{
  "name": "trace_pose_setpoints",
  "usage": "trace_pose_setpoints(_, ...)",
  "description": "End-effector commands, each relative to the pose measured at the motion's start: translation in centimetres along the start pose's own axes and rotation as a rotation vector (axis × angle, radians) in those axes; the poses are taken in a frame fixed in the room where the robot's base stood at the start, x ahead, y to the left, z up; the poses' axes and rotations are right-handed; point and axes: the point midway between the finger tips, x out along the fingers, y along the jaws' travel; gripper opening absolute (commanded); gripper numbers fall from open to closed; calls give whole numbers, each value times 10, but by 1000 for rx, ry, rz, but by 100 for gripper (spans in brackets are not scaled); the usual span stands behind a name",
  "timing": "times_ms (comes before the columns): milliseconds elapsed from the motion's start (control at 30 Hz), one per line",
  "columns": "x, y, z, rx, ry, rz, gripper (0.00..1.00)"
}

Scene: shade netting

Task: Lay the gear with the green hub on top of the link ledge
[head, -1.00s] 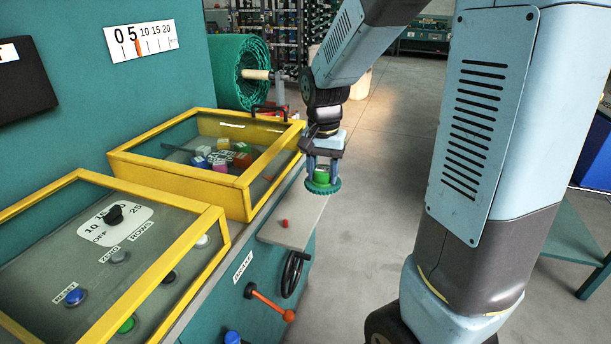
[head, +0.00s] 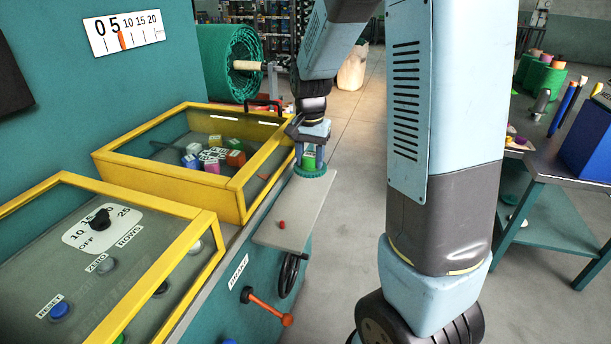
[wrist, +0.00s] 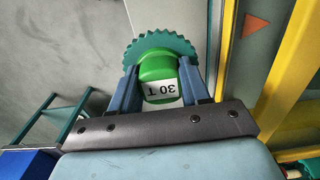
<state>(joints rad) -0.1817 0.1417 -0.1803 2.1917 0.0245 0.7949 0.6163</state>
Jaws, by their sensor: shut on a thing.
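My gripper (head: 311,155) is shut on the green hub of a teal toothed gear (head: 311,172), which hangs level below the fingers. In the wrist view the hub (wrist: 158,68) sits between both fingers with a "30 T" label, and the gear's teeth (wrist: 150,42) show beyond it. The link ledge, a narrow grey shelf (head: 315,205) along the machine's side, lies under the gear at its far end. I cannot tell whether the gear touches the ledge or is slightly above it.
A small red piece (head: 281,225) lies on the near part of the ledge. A yellow-framed case (head: 238,190) with coloured blocks stands close on the left. Open floor lies to the right.

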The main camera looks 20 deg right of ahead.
Motion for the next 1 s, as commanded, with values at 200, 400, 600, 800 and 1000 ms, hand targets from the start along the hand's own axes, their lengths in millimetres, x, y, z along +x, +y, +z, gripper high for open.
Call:
trace_pose_setpoints(200, 30, -11, -21, 1, -1, 1, 0)
trace_pose_setpoints(400, 48, -18, -34, 1, 1, 0, 0)
trace_pose_setpoints(600, 54, -20, -38, 1, 0, 0, 0)
trace_pose_setpoints(800, 72, -22, -42, 1, -2, 1, 0)
trace_pose_setpoints(1000, 90, -22, -41, 0, 0, -1, 0)
